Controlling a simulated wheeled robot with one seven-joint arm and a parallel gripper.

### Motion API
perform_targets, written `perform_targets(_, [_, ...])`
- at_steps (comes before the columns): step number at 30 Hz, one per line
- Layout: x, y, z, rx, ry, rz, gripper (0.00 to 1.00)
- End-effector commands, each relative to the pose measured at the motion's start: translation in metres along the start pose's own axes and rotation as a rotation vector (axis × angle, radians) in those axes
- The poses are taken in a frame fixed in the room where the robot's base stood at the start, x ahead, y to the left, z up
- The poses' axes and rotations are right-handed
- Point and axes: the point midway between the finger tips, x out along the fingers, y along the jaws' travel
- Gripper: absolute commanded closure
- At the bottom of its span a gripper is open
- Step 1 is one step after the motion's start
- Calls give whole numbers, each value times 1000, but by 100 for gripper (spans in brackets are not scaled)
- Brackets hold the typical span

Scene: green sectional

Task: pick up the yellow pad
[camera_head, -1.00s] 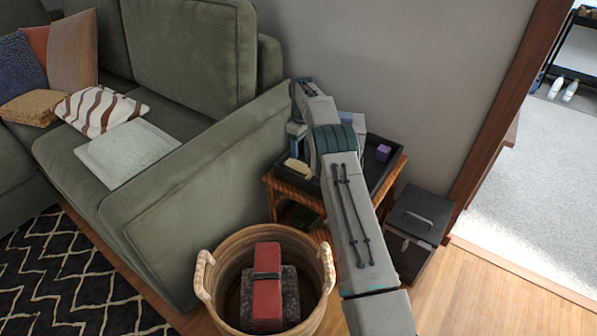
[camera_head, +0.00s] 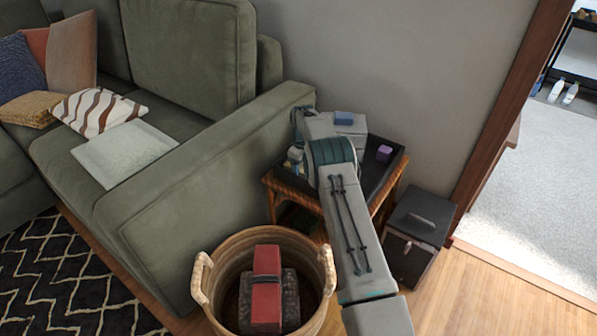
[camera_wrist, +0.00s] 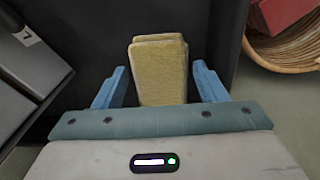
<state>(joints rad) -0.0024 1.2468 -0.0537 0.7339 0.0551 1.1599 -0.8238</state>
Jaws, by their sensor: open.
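The yellow pad (camera_wrist: 160,72) lies in the dark tray, upright in the wrist view, and looks like two stacked layers. My gripper (camera_wrist: 160,66) is open, with one blue finger on each side of the pad's near part and a gap on both sides. How far the fingertips are above the tray cannot be told.
The tray sits on a wicker side table (camera_head: 272,188) beside the green sofa (camera_head: 185,195). A basket (camera_head: 214,262) holding a red item (camera_head: 266,285) stands in front; a dark box (camera_head: 415,230) stands right.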

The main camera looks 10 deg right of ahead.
Motion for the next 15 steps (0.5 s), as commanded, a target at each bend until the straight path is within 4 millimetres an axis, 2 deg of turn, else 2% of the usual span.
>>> perform_targets(1, [0, 0, 0, 0, 0, 0, 40])
perform_targets(4, [0, 0, 0, 0, 0, -1, 68])
perform_targets(7, [0, 0, 0, 0, 0, -1, 68])
perform_targets(8, [0, 0, 0, 1, 0, -1, 72])
perform_targets(15, [-3, 0, 0, 1, 0, -1, 72])
